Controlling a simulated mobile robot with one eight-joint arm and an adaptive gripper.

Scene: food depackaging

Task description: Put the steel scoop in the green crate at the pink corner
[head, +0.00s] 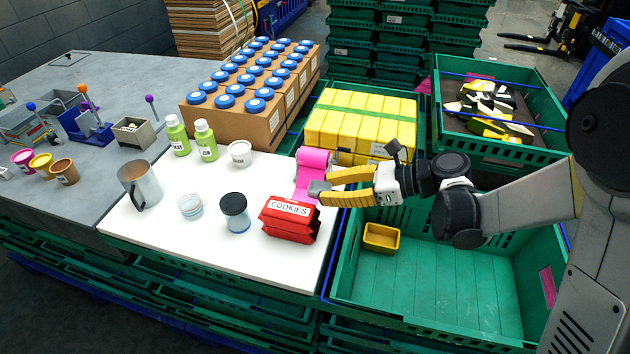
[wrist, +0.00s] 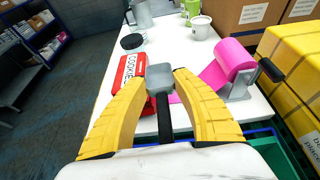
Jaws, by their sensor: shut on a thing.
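My gripper (head: 327,187) is shut on the steel scoop (head: 317,188), above the right edge of the white tabletop. In the wrist view the scoop's grey head (wrist: 160,77) sticks out past the yellow fingers, with its black handle (wrist: 164,118) between them. The near green crate (head: 440,290) is below and right of my gripper, with a pink label (head: 547,288) on its right inner wall. A far green crate (head: 545,140) at the back right also has pink labels and holds dark and yellow items.
A pink roll (head: 313,165) on a dispenser and a red cookies bag (head: 290,218) are close to my gripper. A yellow tray (head: 381,238) lies in the near crate's left part; its middle floor is clear. Yellow boxes (head: 360,122) stand behind.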

